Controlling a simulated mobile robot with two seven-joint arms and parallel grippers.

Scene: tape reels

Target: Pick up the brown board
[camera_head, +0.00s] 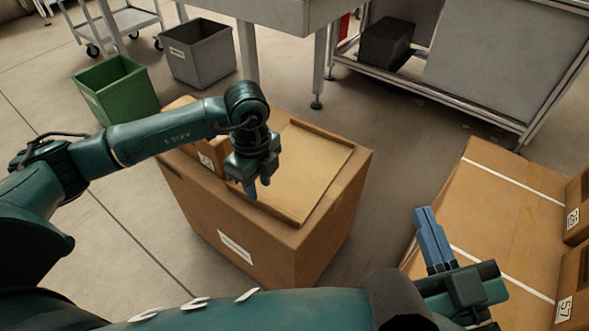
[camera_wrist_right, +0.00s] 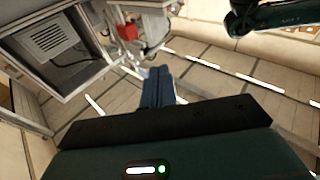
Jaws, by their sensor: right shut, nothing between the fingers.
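The brown board (camera_head: 318,163) lies flat on top of a large cardboard box (camera_head: 230,222) in the head view. Its left part is hidden behind my left arm. The fingers also show in the right wrist view (camera_wrist_right: 158,78).
A smaller carton (camera_head: 207,155) stands on the large box, left of the board. A green bin (camera_head: 117,92) and a grey bin (camera_head: 200,54) stand on the floor behind. Cartons with white strips (camera_head: 510,215) are at the right. Floor shows between them and the large box.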

